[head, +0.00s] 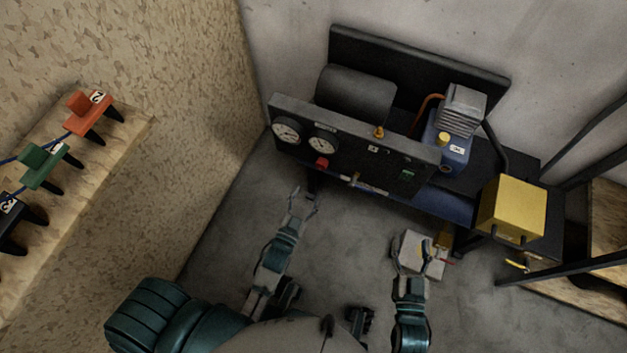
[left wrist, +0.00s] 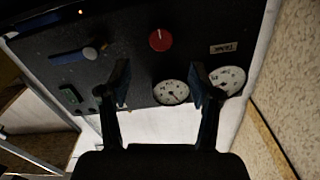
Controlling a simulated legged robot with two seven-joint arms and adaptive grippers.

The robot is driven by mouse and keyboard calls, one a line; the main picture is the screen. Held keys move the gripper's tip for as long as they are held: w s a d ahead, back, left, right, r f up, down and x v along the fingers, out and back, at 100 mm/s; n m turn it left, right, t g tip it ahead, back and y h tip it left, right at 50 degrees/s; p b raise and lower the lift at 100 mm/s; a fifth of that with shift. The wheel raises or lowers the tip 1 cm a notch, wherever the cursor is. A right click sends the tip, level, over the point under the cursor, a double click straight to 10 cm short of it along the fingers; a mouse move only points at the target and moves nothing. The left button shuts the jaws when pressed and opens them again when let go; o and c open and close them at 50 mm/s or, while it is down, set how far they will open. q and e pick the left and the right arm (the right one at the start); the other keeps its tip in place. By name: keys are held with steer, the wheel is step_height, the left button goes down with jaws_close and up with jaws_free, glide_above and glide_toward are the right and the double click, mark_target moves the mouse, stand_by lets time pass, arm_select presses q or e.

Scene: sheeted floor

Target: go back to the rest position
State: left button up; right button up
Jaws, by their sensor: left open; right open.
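My left gripper (head: 304,201) is open and empty in the head view, in front of and below the left part of a dark panel (head: 400,165) with gauges. In the left wrist view its two fingers (left wrist: 158,85) stand apart with nothing between them, and the panel (left wrist: 135,65) fills the space beyond.
The panel carries two round gauges (head: 286,131), a red knob (head: 322,162) and a valve (head: 354,178). Behind it are a dark tank (head: 357,94) and a blue machine (head: 448,148). A yellow box (head: 513,208) stands at the right. A wooden shelf (head: 60,150) with coloured clamps is at the left.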

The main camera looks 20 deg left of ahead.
arm_select(q)
steer(key=shift+s, duration=1.1)
